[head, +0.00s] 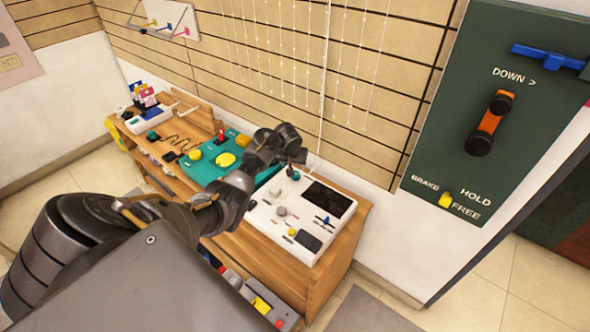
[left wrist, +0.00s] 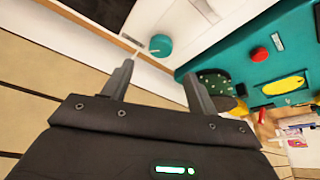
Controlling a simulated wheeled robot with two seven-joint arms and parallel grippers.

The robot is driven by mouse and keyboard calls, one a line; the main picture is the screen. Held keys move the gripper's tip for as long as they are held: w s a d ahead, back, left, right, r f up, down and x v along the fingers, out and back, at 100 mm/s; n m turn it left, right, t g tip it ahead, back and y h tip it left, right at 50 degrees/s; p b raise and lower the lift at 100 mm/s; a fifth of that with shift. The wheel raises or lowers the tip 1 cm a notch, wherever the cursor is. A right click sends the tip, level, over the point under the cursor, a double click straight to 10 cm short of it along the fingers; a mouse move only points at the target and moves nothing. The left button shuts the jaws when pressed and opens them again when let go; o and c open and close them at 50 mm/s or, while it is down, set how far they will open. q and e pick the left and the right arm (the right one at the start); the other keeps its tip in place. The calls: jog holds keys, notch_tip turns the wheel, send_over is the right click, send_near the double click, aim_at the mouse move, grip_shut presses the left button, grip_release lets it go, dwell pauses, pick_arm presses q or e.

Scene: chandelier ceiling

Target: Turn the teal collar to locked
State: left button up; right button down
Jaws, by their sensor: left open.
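The teal collar (left wrist: 160,45) is a small round teal knob on the white panel (head: 262,215). In the head view the collar (head: 293,174) shows near the panel's back edge, just below my left gripper (head: 292,157). In the left wrist view my left gripper (left wrist: 159,74) is open, with its two fingers apart. The collar lies ahead of the fingertips, between their lines, and looks apart from both. The collar's setting marks are too small to read. My right gripper is not in view.
A black screen (head: 327,199) and a blue lever (head: 323,220) are on the same panel. A teal board (head: 203,168) with yellow and red parts stands left of it on the wooden bench (head: 340,245). A green wall panel (head: 470,130) hangs at right.

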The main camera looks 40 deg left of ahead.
aim_at(295, 176)
pick_arm(q)
jog(key=b+x, duration=0.3)
jog(key=x, duration=0.5)
jog(key=shift+f, duration=0.25)
jog(key=c, duration=1)
